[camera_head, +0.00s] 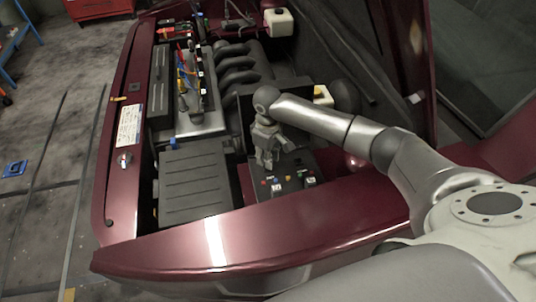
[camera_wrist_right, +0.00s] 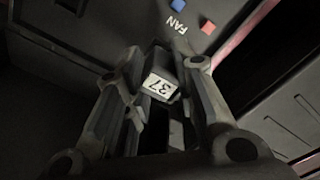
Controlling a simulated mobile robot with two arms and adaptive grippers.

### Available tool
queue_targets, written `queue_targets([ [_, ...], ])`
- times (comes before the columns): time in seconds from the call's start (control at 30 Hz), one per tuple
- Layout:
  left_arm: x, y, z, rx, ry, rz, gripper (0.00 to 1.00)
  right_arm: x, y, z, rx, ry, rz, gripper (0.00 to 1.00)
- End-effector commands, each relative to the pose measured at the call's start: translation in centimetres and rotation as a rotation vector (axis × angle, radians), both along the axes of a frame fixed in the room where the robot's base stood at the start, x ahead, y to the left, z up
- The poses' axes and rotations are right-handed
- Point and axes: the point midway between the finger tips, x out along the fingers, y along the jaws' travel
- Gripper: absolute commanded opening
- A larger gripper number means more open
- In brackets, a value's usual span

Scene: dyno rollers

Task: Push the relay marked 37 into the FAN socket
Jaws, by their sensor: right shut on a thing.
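The relay marked 37 (camera_wrist_right: 160,84) is a small dark block with a white number label. My right gripper (camera_head: 266,160) is shut on it, with a finger on each side in the right wrist view. The gripper points down over the black fuse box panel (camera_head: 297,168) in the engine bay. White FAN lettering (camera_wrist_right: 177,24) shows on the panel just beyond the relay. The FAN socket is hidden behind the relay and fingers, so I cannot tell whether the relay touches it or sits in it. My left gripper is not in view.
A blue piece (camera_wrist_right: 178,5) and a red piece (camera_wrist_right: 207,26) stand near the lettering. Small coloured parts and white labels (camera_head: 310,180) sit at the panel's front. The maroon car body edge (camera_head: 290,232) runs in front, and a dark ribbed cover (camera_head: 195,180) lies left.

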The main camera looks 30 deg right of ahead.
Motion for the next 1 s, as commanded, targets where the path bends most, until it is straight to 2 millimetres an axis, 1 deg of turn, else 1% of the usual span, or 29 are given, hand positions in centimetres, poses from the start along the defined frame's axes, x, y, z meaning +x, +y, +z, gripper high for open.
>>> queue_targets([
  [0.07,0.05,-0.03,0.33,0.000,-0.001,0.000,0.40,0.00,0.04,0.12,0.001,0.001,0.000,0.00],
  [0.53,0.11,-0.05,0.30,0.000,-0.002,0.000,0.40,0.00,0.01,-0.01,0.000,0.000,0.001,0.00],
  [0.83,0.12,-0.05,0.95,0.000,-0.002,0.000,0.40,-0.05,-0.04,-0.26,-0.001,0.001,0.000,0.00],
  [1.0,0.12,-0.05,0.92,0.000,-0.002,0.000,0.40,-0.03,-0.05,-0.41,-0.001,-0.001,0.001,0.00],
])
